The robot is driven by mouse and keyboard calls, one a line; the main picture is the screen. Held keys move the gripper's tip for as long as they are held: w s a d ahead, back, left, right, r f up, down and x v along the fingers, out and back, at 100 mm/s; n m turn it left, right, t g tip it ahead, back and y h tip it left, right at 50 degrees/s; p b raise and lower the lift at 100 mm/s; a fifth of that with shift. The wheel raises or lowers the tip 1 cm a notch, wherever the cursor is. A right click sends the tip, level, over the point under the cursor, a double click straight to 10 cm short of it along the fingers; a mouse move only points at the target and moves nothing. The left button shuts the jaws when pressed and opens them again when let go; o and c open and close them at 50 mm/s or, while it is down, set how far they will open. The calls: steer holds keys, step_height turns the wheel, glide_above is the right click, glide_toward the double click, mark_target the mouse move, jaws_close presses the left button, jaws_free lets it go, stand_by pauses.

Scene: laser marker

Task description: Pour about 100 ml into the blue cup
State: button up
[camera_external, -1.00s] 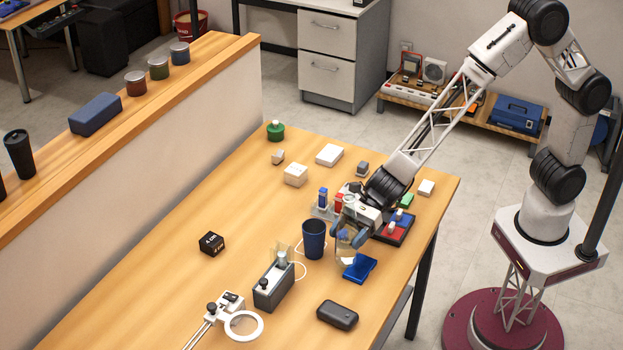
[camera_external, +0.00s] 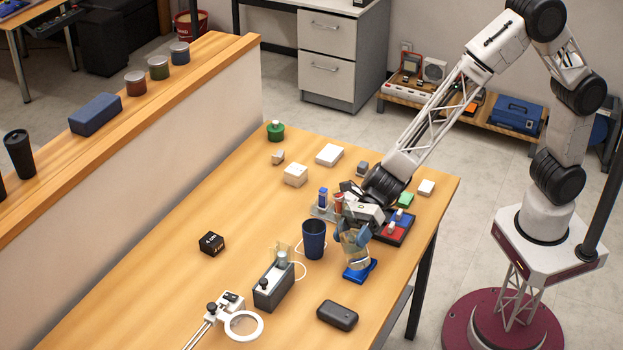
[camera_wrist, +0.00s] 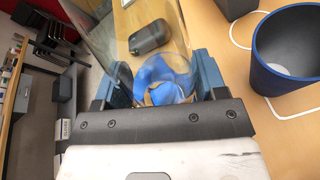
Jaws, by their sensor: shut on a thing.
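The blue cup (camera_external: 313,239) stands upright on the table; in the wrist view (camera_wrist: 290,50) its grey inside shows and I see no liquid in it. My gripper (camera_external: 362,236) is shut on a clear glass vessel (camera_external: 351,245), just right of the cup. In the wrist view the gripper's blue fingers (camera_wrist: 165,80) sit on both sides of the vessel (camera_wrist: 135,40). The vessel looks tilted in the external view and apart from the cup. A blue flat pad (camera_external: 359,271) lies below it. I cannot tell how much liquid the vessel holds.
A grey device with a knob (camera_external: 273,286) stands front left of the cup, with a white cable. A dark case (camera_external: 337,315) and a ring magnifier (camera_external: 243,325) lie toward the front. The table's left middle is mostly clear.

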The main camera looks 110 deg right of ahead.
mark_target(365, 251)
steer(key=m, duration=0.1)
steer(key=y, duration=0.1)
steer(key=m, duration=0.1)
steer(key=shift+s+a+f+m+g, duration=0.2)
steer(key=shift+a+f+m+g, duration=0.1)
steer(key=shift+g, duration=0.1)
steer(key=shift+s+a+f+m+g+y, duration=0.4)
steer(key=shift+s+a+f+m+y, duration=0.25)
steer(key=shift+m, duration=0.55)
steer(key=shift+s+a+f+m+y, duration=0.2)
steer(key=shift+f+m, duration=0.15)
steer(key=shift+f, duration=0.3)
steer(key=shift+s+a+f+m+y, duration=0.1)
steer(key=shift+a+f+m+y, duration=0.1)
steer(key=shift+f+m, duration=0.3)
steer(key=shift+a+r, duration=0.1)
steer(key=shift+r, duration=0.25)
steer(key=shift+s+a+r+m+y, duration=0.2)
steer(key=shift+r+m+y, duration=0.15)
steer(key=shift+r+m, duration=0.15)
steer(key=shift+w+d+r+m, duration=0.15)
steer(key=shift+d+r+m, duration=0.1)
steer(key=shift+r+m, duration=0.5)
steer(key=shift+r+y, duration=0.4)
steer(key=shift+r+m, duration=0.5)
steer(key=shift+r, duration=0.15)
steer(key=shift+r+g, duration=0.15)
steer(key=shift+g, duration=0.15)
